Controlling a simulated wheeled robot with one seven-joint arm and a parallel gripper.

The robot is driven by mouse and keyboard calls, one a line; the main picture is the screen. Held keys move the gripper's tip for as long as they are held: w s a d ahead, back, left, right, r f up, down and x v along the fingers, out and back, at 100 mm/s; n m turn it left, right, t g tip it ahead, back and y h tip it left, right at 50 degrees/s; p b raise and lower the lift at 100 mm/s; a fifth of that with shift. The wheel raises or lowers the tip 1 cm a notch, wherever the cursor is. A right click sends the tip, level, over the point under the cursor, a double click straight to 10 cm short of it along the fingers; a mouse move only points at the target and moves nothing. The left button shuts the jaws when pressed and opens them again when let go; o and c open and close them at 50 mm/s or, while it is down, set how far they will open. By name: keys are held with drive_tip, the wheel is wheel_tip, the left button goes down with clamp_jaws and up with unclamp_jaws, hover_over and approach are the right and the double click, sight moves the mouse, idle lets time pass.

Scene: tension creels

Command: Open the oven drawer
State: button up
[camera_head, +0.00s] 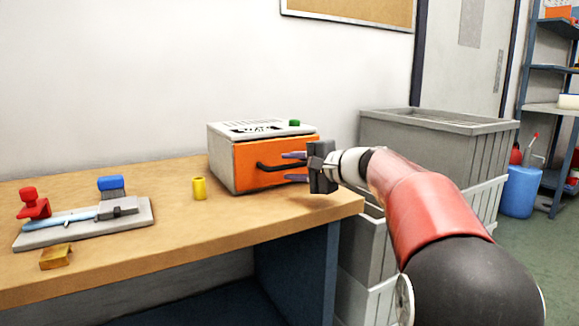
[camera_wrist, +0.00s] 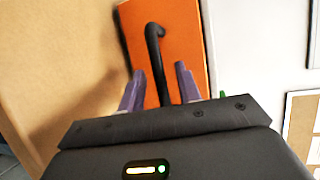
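The oven (camera_head: 222,160) is a grey box with an orange drawer front (camera_head: 250,178) and a black bar handle (camera_head: 272,167), standing on the wooden table. The drawer front looks flush with the oven body. The orange front (camera_wrist: 180,45) and the handle (camera_wrist: 154,50) also show in the wrist view. My gripper (camera_head: 289,167) is open in front of the drawer, its purple fingers pointing at the orange face. In the wrist view the handle runs down between the two spread fingers (camera_wrist: 158,88); its lower end is hidden behind the gripper body. Contact cannot be told.
On the table (camera_head: 150,258) are a yellow cylinder (camera_head: 199,188), a grey fixture board (camera_head: 85,222) with red and blue parts, and a small brass block (camera_head: 56,256). Grey crates (camera_head: 430,140) stand right of the table. Table space in front of the oven is clear.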

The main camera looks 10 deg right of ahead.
drive_tip(key=shift+w+a+f, duration=0.1)
drive_tip(key=shift+w+a, duration=0.35)
drive_tip(key=shift+w, duration=0.05)
clamp_jaws()
